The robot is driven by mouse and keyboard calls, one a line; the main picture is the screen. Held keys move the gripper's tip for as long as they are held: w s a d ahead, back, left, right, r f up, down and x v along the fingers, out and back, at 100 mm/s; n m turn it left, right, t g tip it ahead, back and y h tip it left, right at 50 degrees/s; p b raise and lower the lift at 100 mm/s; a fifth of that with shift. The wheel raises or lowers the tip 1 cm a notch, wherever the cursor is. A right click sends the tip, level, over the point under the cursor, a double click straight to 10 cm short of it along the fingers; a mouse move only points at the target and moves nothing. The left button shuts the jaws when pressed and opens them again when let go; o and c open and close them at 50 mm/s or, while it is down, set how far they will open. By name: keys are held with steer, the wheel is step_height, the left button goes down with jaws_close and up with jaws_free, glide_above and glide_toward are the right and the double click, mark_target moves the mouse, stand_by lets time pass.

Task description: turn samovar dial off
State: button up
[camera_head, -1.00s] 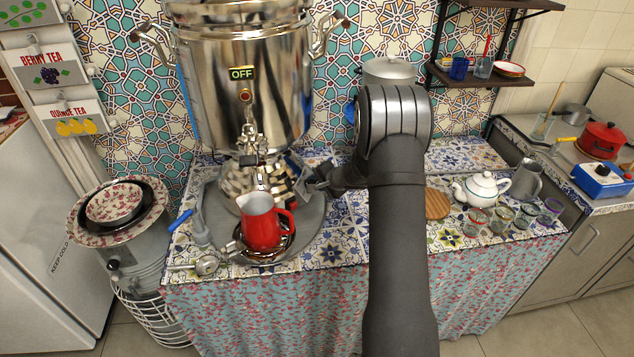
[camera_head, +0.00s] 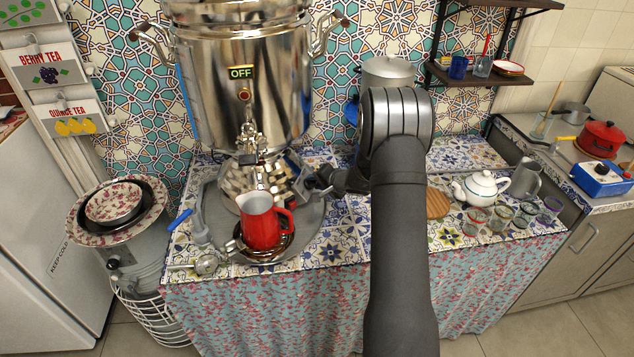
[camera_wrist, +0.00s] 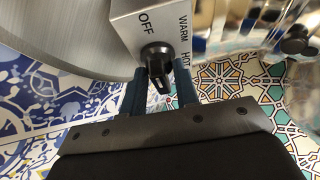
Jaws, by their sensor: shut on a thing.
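The samovar (camera_head: 240,95) is a large, shiny metal urn with a lit OFF sign (camera_head: 241,72) on its front. In the wrist view, its light grey control box (camera_wrist: 150,20) carries the labels OFF, WARM and HOT. The black dial (camera_wrist: 157,52) sits on that box. My gripper (camera_wrist: 161,80) is shut on the dial, with a blue finger on each side. The fingers and the viewing angle make the dial's exact pointing hard to tell. In the head view, my gripper (camera_head: 316,186) is at the right of the samovar's base, its fingers mostly hidden.
A red pitcher (camera_head: 262,222) stands in front of the samovar base, below its tap. A lidded pot (camera_head: 388,72) is behind my arm. A white teapot (camera_head: 478,188) and several small glasses stand at the right of the patterned counter.

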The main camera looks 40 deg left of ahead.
steer(key=o, duration=0.6)
steer(key=shift+o, duration=0.2)
steer(key=v, duration=1.7)
steer(key=shift+r, duration=0.15)
steer(key=shift+d, duration=0.1)
steer(key=x, duration=1.7)
steer(key=shift+f, duration=0.2)
